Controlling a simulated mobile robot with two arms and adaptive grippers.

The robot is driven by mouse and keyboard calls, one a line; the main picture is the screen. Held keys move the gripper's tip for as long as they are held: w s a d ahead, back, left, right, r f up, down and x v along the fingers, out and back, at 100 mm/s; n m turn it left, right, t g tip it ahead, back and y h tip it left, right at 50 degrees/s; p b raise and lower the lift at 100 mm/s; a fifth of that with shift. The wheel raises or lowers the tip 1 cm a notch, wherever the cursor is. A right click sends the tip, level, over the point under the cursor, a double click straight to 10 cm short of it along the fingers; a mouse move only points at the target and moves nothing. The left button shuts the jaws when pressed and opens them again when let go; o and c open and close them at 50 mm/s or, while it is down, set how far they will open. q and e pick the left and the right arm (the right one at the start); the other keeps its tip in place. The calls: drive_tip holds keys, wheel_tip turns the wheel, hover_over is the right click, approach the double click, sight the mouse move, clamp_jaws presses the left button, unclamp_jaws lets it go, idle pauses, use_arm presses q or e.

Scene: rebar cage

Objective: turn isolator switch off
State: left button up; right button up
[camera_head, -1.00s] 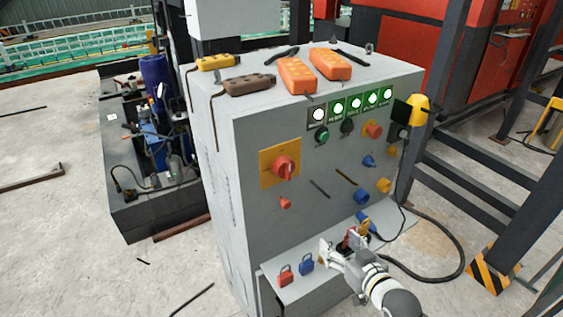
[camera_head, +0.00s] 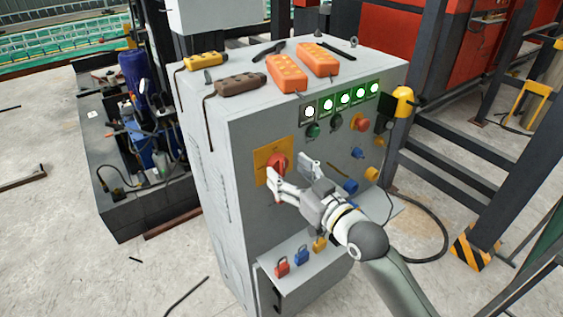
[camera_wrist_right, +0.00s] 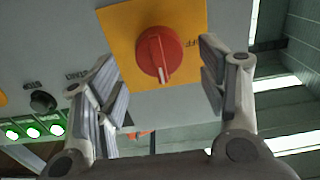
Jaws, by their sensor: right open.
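The isolator switch is a red rotary knob (camera_head: 277,162) on a yellow plate (camera_head: 262,165) on the front of the grey cabinet. In the right wrist view the red knob (camera_wrist_right: 159,55) shows whole, with a pale mark at one end of its handle and "OFF" lettering on the yellow plate (camera_wrist_right: 122,27). My right gripper (camera_head: 289,170) is open in front of the plate. In the wrist view its fingers (camera_wrist_right: 163,88) stand on either side of the knob, apart from it. In the head view a finger covers part of the knob. My left gripper is not in view.
The grey cabinet (camera_head: 215,140) carries lit green indicators (camera_head: 345,98), a red button (camera_head: 361,123) and other knobs. Red and blue padlocks (camera_head: 282,267) are on its lower ledge. Orange pendants (camera_head: 287,73) lie on top. A cable (camera_head: 445,235) hangs at the right.

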sight(284, 168)
drive_tip(key=shift+x, duration=1.65)
drive_tip(key=c, duration=1)
